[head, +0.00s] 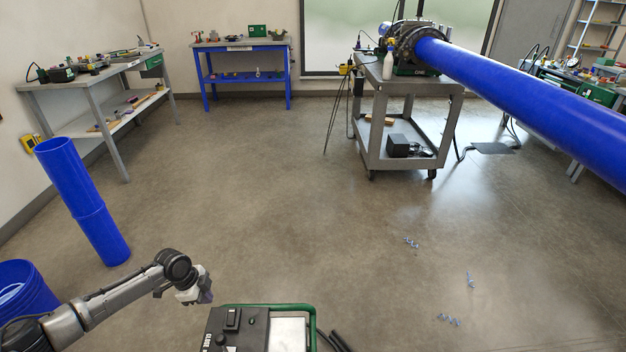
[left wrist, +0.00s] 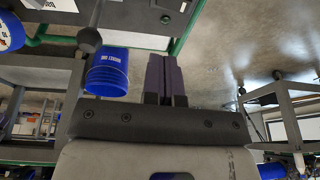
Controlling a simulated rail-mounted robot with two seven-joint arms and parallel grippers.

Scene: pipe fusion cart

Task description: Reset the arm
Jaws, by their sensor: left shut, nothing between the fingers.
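My left arm comes in at the lower left of the head view, bent at a dark joint. Its gripper (head: 205,297) points down beside the left edge of a green-framed control box. In the left wrist view the two dark fingers (left wrist: 166,75) of my left gripper lie side by side, shut, with nothing between them. My right arm and gripper are not in view.
The green-framed box (head: 262,328) is close to my left gripper. A tall blue pipe (head: 88,200) and a blue bucket (head: 25,300) stand at left. A cart (head: 410,95) carries a fusion machine and long blue pipe (head: 520,88). Blue shavings (head: 412,242) lie on open floor.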

